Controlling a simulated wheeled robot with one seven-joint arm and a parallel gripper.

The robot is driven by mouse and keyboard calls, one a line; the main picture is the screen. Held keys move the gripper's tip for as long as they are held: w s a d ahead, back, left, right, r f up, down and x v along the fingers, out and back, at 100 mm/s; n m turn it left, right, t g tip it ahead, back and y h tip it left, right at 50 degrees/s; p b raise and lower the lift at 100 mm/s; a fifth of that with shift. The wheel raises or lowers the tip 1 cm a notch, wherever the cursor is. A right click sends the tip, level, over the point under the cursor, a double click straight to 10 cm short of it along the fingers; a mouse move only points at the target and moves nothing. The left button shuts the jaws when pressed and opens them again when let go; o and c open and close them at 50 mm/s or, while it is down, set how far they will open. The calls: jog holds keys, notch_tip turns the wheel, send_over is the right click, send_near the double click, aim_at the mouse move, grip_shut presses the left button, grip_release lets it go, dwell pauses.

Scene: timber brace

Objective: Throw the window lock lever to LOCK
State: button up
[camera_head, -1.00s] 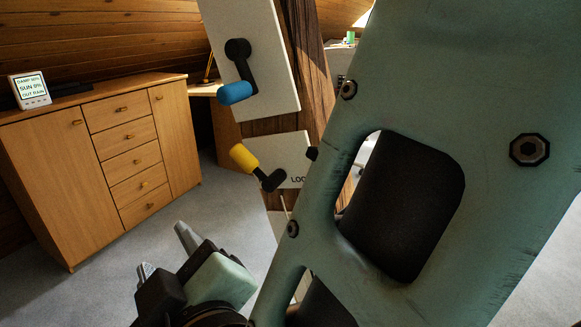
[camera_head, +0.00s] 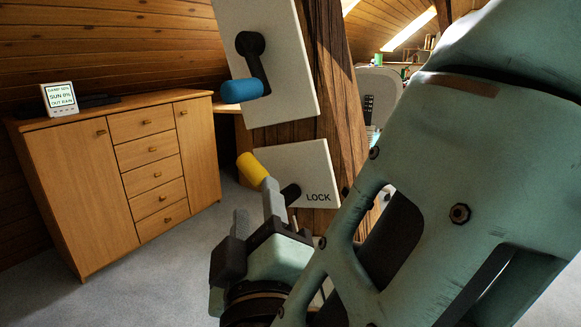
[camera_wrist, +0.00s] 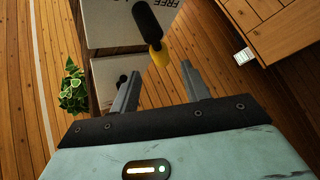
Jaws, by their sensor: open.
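The lever with a yellow grip (camera_head: 252,170) is on a white plate (camera_head: 312,165) marked LOCK at its lower right. From its dark pivot the lever points up and left, away from that word. In the wrist view the yellow grip (camera_wrist: 158,55) hangs from a dark arm beside the word FREE. My gripper (camera_head: 255,200) is open just below the yellow grip, one finger overlapping the lever's arm in the head view. In the wrist view the gripper (camera_wrist: 161,88) has the grip just beyond and between its fingertips; contact cannot be told.
A lever with a blue grip (camera_head: 242,90) is on a white plate above, on the same timber post (camera_head: 345,110). Another plate with a dark knob (camera_wrist: 122,78) shows in the wrist view. A wooden cabinet (camera_head: 120,180) with a small display (camera_head: 60,97) stands left. Carpet between is clear.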

aim_at(253, 178)
jog(key=x, duration=0.8)
grip_shut()
